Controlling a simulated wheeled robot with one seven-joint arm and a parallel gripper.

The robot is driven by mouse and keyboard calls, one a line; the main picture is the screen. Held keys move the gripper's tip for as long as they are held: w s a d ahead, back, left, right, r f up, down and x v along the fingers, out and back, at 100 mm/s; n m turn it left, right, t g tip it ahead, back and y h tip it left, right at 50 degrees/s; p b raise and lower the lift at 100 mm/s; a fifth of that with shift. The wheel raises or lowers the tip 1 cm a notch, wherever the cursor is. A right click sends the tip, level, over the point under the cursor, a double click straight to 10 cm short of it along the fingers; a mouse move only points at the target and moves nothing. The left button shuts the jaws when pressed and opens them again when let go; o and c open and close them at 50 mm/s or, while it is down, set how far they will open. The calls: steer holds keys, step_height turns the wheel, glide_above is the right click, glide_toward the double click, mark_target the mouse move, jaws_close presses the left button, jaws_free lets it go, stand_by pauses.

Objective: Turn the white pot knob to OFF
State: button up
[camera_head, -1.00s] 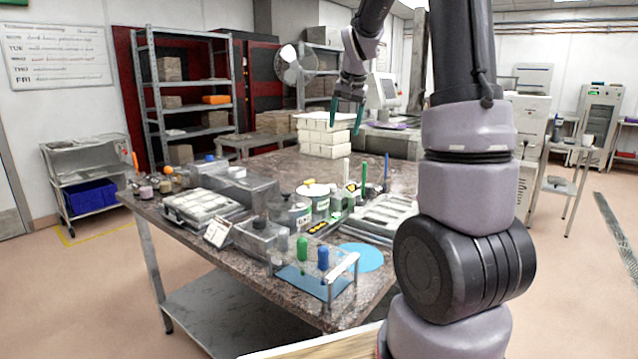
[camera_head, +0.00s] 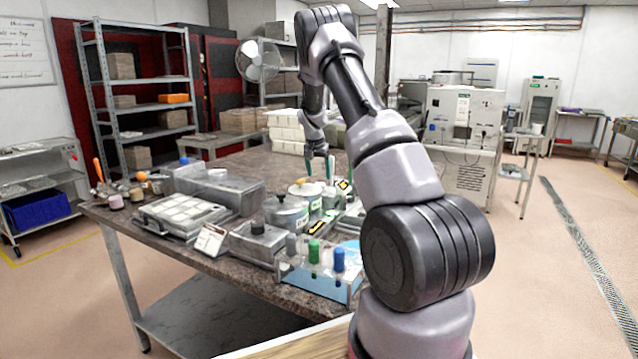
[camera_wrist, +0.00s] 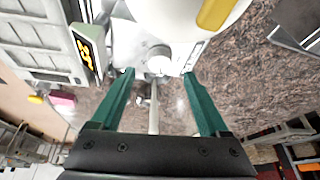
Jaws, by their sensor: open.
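The white pot (camera_head: 306,192) stands among the wares on the stone-topped table, with a pale lid. In the wrist view the white pot (camera_wrist: 178,22) fills the top middle, with a yellow part at its upper right. A small round white knob (camera_wrist: 160,60) shows on its near side, between and just past my fingertips. My gripper (camera_head: 319,174) points down beside the pot, its green fingers apart. In the wrist view my gripper (camera_wrist: 160,74) is open with nothing clamped. I cannot read the knob's setting or tell whether a finger touches it.
A pale rod (camera_wrist: 154,108) shows between my fingers. A grey pot (camera_head: 288,215) and a rack of coloured-topped tubes (camera_head: 316,275) stand nearer.

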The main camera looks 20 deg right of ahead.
mark_target(320, 184)
steer(key=x, duration=0.5)
steer(key=shift+f, duration=0.1)
jaws_close()
